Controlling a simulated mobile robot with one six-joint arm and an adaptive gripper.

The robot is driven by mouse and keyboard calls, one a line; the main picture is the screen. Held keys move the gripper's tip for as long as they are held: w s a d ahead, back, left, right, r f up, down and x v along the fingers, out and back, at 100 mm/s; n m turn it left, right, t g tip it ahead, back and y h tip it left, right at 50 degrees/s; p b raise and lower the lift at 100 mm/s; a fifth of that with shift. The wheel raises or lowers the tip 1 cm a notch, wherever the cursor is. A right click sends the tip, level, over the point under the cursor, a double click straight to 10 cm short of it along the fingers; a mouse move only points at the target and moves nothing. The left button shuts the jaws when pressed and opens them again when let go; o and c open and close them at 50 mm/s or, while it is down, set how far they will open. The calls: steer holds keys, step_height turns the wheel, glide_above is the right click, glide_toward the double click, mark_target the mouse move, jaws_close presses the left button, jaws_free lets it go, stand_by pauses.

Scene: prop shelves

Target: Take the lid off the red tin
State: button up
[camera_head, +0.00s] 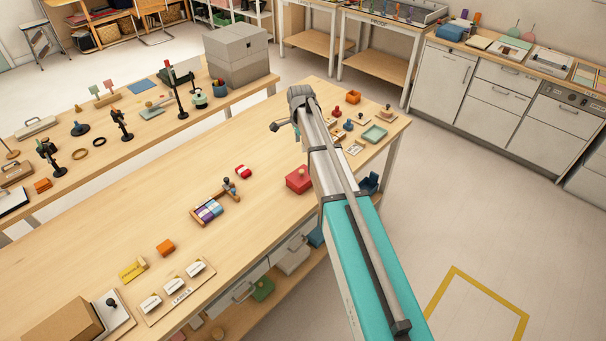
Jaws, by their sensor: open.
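A red box-shaped tin (297,180) stands on the near wooden table, close to its right edge. My arm passes just right of it and may hide part of its right side. Its top looks covered, but the seam of a lid is too small to make out. My gripper (273,126) is at the far end of my arm, above the table and beyond the tin in the picture. It is open, small in view, and apart from the tin. I see nothing held in it.
A small red item (243,171) and a wooden tray (236,199) lie left of the tin. Small blocks and a green tray (374,133) stand at the table's far right end. Bare tabletop (215,248) lies nearer. A parallel table with stands is at the left.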

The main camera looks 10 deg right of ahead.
mark_target(301, 170)
steer(key=shift+f, duration=0.1)
step_height(301, 170, down, 8)
steer(key=b, duration=0.8)
steer(key=shift+f+b, duration=0.25)
steer(key=shift+b, duration=0.05)
stand_by(0.6)
steer(key=shift+d+f+b, duration=0.1)
steer(key=shift+f+b, duration=2.5)
steer(key=shift+c, duration=0.3)
jaws_close()
